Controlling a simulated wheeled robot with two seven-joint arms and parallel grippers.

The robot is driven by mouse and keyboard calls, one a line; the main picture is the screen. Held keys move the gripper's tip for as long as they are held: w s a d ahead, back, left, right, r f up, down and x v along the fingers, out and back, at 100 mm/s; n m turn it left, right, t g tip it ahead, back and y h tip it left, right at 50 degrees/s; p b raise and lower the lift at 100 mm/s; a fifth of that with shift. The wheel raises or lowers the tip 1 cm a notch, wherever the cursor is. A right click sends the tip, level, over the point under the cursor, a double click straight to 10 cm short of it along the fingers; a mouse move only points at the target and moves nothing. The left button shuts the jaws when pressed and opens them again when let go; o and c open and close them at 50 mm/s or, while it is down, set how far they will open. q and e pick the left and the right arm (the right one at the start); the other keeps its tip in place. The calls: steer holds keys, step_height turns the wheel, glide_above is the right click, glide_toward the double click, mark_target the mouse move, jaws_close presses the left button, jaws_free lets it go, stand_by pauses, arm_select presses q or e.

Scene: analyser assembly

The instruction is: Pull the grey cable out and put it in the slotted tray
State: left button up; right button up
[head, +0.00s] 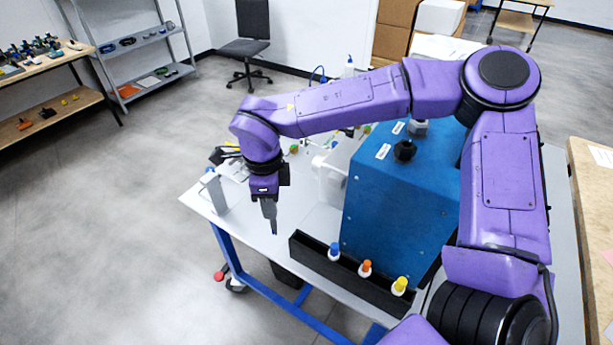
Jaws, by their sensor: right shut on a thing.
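My right gripper (271,218) points down above the left front part of the grey-white table (252,243). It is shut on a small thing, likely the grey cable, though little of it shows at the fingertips. I cannot make out the rest of the cable or the socket it belongs to. A long black tray (310,253) lies along the table's front edge, to the right of the gripper. Three small white bottles with blue, orange and yellow caps stand in it. I cannot tell whether this is the slotted tray. My left gripper is out of view.
A large blue analyser housing (388,215) stands behind the black tray, with black knobs on top. Small parts and a white fixture (333,180) sit behind the gripper. Bare tabletop lies between gripper and black tray.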

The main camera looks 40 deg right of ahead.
steer(key=s+d+r+m+p, duration=0.2)
steer(key=d+r+m, duration=0.1)
steer(key=m, duration=0.8)
steer(key=s+d+r+m+p, duration=0.2)
steer(key=s+d+m, duration=0.1)
steer(key=m, duration=0.8)
arm_select(q)
steer(key=b, duration=0.2)
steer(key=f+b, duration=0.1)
steer(key=b, duration=0.2)
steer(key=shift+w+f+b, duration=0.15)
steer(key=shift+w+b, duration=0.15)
steer(key=shift+b, duration=0.05)
arm_select(e)
steer(key=f, duration=0.5)
steer(key=shift+w+a+f, duration=0.15)
steer(key=shift+w+f, duration=0.05)
steer(key=shift+f, duration=0.1)
steer(key=shift+w+f, duration=0.1)
steer(key=shift+f, duration=0.05)
steer(key=shift+f, duration=0.1)
